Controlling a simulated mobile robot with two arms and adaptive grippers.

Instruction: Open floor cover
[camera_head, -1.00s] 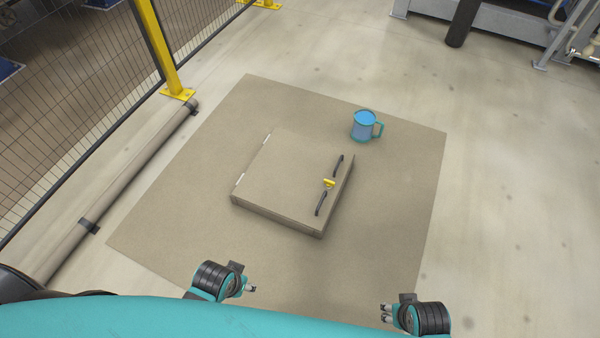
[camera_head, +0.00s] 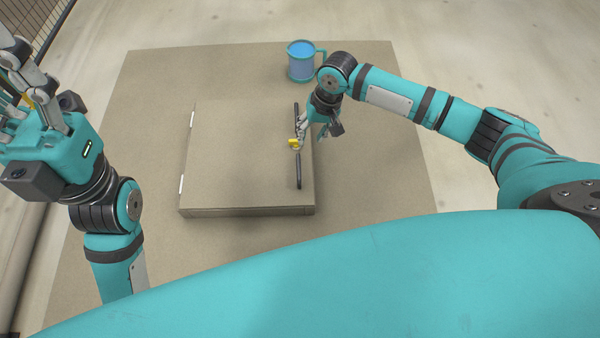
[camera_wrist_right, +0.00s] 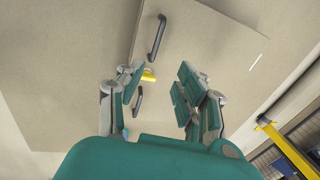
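The floor cover (camera_head: 240,150) is a flat beige square lid, lying shut on a mat of like colour. It has two pale hinges on its left edge and two black handles (camera_head: 298,171) near its right edge. A yellow latch (camera_head: 295,143) sits between the handles. My right gripper (camera_head: 308,130) is at the latch, reaching from the right. In the right wrist view its fingers are spread, with the latch (camera_wrist_right: 149,74) close by the left finger; whether they touch is unclear. My left gripper (camera_head: 22,75) is raised at the far left, fingers apart and empty, away from the cover.
A blue mug (camera_head: 301,61) with a teal handle stands on the mat (camera_head: 380,150) behind the cover, near my right wrist. A mesh fence runs along the left. The floor to the right is clear.

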